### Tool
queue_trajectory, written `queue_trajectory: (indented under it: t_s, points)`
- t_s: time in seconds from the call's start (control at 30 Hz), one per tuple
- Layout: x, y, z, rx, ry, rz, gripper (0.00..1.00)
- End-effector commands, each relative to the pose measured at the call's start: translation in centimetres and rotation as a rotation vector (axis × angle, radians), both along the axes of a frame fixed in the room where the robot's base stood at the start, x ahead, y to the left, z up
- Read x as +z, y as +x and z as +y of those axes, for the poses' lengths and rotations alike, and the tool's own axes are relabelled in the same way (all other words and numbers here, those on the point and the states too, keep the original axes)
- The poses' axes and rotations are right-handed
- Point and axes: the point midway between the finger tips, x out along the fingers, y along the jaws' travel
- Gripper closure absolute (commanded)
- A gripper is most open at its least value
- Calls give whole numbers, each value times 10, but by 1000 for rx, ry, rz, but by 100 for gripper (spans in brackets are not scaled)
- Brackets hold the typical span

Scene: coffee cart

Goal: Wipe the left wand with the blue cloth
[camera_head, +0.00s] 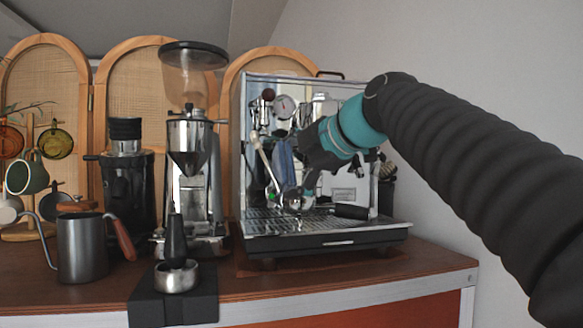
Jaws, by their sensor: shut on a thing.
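The left wand (264,160) is a thin pale steam pipe at the left front of the chrome espresso machine, slanting down to the right. The blue cloth (283,160) shows as a hanging strip just right of the wand. I cannot tell whether the two touch. My gripper (296,194) reaches in from the right in front of the machine, its fingers low and close to the cloth and wand. It is shut on what appears to be the blue cloth, though the grip is small and partly hidden by my wrist.
The espresso machine's drip tray (277,223) lies below my gripper, with a black handle (351,212) on its right. A grinder (194,150), a kettle (82,248) and a tamper (175,245) stand left. The counter's front right is clear.

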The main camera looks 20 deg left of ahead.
Motion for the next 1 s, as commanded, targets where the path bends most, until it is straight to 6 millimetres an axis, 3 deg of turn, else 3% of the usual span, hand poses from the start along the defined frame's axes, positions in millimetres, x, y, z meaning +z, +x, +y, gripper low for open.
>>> queue_trajectory:
  t_s: [0.27, 1.0]
  points:
    - [7, 7, 3, -2, -1, 0, 42]
    - [-17, -13, -8, -1, -1, -1, 42]
